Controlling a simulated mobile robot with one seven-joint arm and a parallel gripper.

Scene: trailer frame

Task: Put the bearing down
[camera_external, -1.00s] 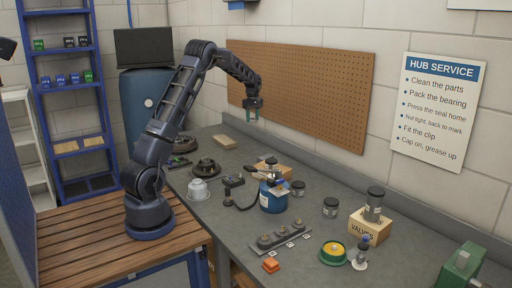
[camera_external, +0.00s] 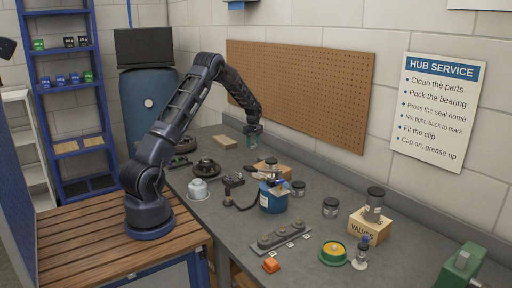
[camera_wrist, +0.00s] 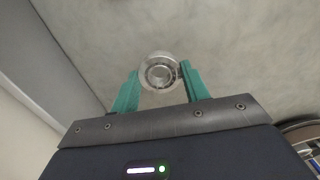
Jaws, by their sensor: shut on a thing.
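The bearing (camera_wrist: 160,72) is a round silvery ring with a dark inner race. In the wrist view it sits between the teal fingertips of my gripper (camera_wrist: 160,80), which is shut on it. In the external view my gripper (camera_external: 254,140) points down above the grey workbench (camera_external: 212,148), near its back edge. The bearing is too small to make out there. Plain grey bench top shows behind the bearing in the wrist view, and the gap between them is hard to judge.
A dark hub (camera_external: 207,167), a blue can (camera_external: 272,198) and a cardboard box (camera_external: 287,171) stand nearer the camera. The pegboard wall (camera_external: 300,90) rises behind. Open bench top lies below the gripper.

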